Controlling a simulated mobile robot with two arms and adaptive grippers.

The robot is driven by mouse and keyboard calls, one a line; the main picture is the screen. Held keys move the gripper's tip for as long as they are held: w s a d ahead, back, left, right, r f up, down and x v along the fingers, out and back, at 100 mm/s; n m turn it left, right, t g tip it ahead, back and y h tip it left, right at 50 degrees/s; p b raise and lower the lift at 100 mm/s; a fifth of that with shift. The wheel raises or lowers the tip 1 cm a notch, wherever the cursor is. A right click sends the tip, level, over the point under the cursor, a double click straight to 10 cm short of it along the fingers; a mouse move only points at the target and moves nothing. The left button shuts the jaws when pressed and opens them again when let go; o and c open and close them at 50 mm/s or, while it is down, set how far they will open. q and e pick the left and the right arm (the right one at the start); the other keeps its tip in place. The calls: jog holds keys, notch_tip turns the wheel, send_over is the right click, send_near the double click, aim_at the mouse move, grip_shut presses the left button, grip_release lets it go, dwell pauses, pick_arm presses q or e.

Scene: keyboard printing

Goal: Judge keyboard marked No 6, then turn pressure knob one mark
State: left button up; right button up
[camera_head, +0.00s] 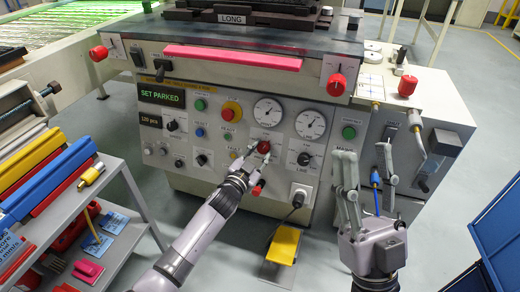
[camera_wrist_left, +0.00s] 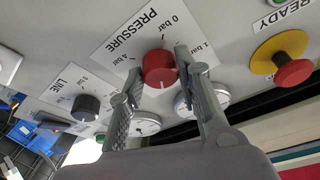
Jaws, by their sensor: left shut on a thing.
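The red pressure knob (camera_head: 263,146) sits on the machine's front panel (camera_head: 222,150). My left gripper (camera_head: 252,160) is at this knob. In the left wrist view the red knob (camera_wrist_left: 159,68), under a "PRESSURE" plate (camera_wrist_left: 140,32) with bar marks, is between the two fingers of my left gripper (camera_wrist_left: 160,78), which is shut on it. The knob's exact mark is hard to read. My right gripper (camera_head: 362,158) is open and empty, fingers pointing up, in front of the panel's right part. I cannot make out a keyboard marked No 6.
A "SET PARKED" display (camera_head: 161,95), two gauges (camera_head: 268,112) and several buttons share the panel. A dark unit labelled "LONG" (camera_head: 232,19) stands on top. A yellow pedal (camera_head: 284,245) is on the floor below. A grey cart (camera_head: 70,215) stands left, a blue panel (camera_head: 495,225) right.

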pick_arm(q)
jog(key=shift+m, duration=0.4)
pick_arm(e)
jog(key=shift+w+a+f+g+h, duration=0.1)
jog(key=shift+w+f+g+h, duration=0.05)
jog(key=shift+w+f+g, duration=0.4)
jog(key=shift+w+a+f+g+h, duration=0.15)
jog(key=shift+w+f+g, duration=0.15)
jog(key=shift+w, duration=0.3)
pick_arm(q)
jog(key=o, duration=1.1)
pick_arm(e)
jog(key=shift+d, duration=0.1)
pick_arm(q)
jog(key=shift+o, duration=0.2)
jog(key=shift+s, duration=0.1)
jog(key=v, duration=1.1)
jog(key=shift+s+a, duration=0.3)
jog(key=shift+r, duration=0.1)
